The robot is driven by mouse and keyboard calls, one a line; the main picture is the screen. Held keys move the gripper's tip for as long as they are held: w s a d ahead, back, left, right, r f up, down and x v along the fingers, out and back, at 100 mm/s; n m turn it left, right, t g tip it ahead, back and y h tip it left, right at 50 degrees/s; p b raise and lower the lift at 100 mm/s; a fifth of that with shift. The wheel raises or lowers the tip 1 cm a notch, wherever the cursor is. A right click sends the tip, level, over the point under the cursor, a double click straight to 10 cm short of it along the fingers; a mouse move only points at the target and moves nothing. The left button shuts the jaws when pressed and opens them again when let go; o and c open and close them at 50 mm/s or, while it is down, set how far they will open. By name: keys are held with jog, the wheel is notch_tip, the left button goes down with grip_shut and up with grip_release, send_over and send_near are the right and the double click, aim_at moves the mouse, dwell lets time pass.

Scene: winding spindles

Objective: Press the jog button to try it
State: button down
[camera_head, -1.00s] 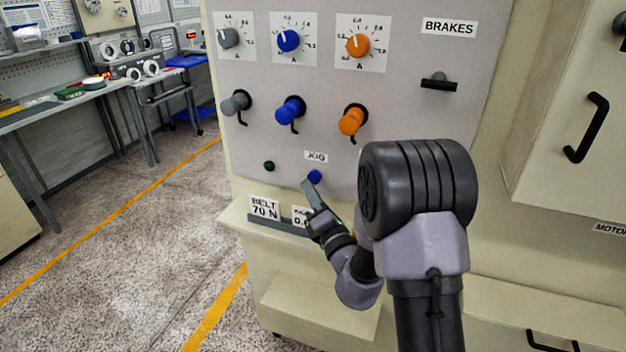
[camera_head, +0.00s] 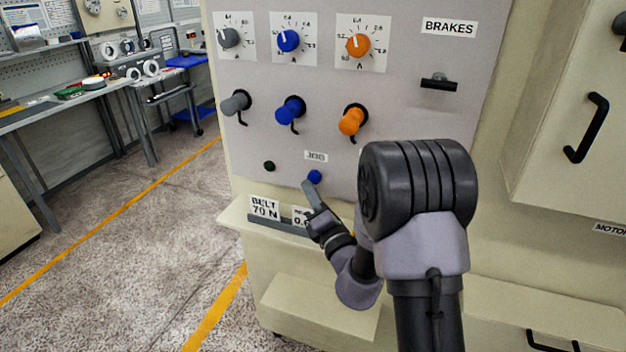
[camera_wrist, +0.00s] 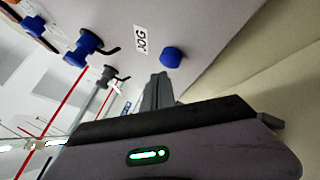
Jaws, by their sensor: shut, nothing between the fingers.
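The blue jog button (camera_head: 314,176) sits on the grey panel below the JOG label (camera_head: 316,156). It also shows in the wrist view (camera_wrist: 171,57), just beyond and to the right of my fingertips, beside the JOG label (camera_wrist: 140,40). My gripper (camera_head: 306,185) is shut and empty, its tips just below and left of the button in the head view. In the wrist view my gripper (camera_wrist: 160,78) points toward the panel. Whether the tips touch the panel or button I cannot tell.
A small dark indicator (camera_head: 269,166) is left of the button. Grey (camera_head: 235,103), blue (camera_head: 290,110) and orange (camera_head: 352,120) knobs with hooks stick out above. A ledge with a BELT 70 N card (camera_head: 265,207) is below. A black BRAKES lever (camera_head: 439,83) is upper right.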

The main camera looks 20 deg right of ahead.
jog(key=shift+w+d+p, duration=0.25)
jog(key=shift+w+p, duration=0.05)
jog(key=shift+w, duration=0.05)
jog(key=shift+w+d, duration=0.3)
jog(key=shift+w, duration=0.05)
dwell(0.7)
dwell(0.4)
jog(key=shift+s+a, duration=0.55)
jog(key=shift+s, duration=0.15)
jog(key=shift+s+a+b, duration=0.25)
jog(key=shift+s+a, duration=0.5)
jog(key=shift+s, duration=0.3)
jog(key=shift+s+a+b, duration=0.2)
jog(key=shift+s+a, duration=0.5)
jog(key=shift+s, duration=0.3)
